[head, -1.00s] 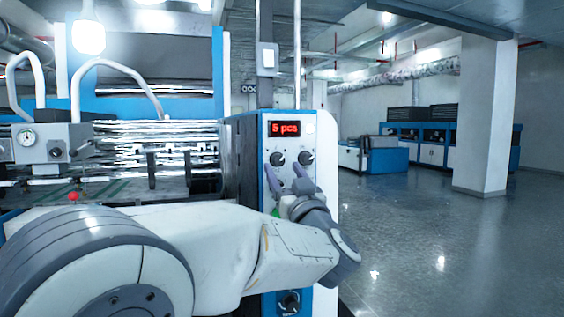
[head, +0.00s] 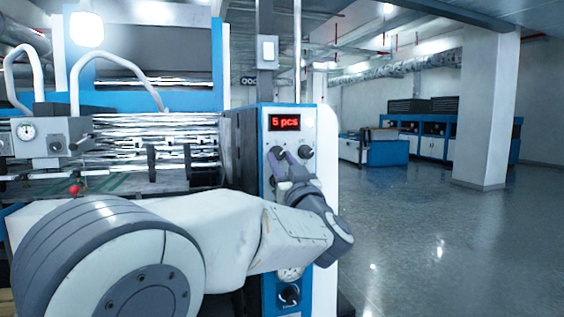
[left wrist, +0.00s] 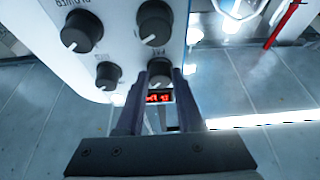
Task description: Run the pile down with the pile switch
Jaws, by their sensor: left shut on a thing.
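The control panel (head: 264,135) of the machine stands at the centre of the head view, with a red display (head: 284,122) reading "5 pcs". Below the display are two dark knobs side by side. My left gripper (head: 284,159) is at the left one, the pile switch (head: 277,153). In the left wrist view its two fingers stand on either side of this knob (left wrist: 160,69), shut on it, with the display (left wrist: 160,97) just beyond. The label beside the knob is too blurred to read surely. My left forearm hides the middle of the panel. My right gripper is not in view.
The other upper knob (head: 306,152) is close to the right of the fingers. Larger knobs (left wrist: 80,31) sit nearby in the left wrist view, and another (head: 289,294) is low on the panel. Open floor (head: 430,245) lies to the right, with a pillar (head: 487,120).

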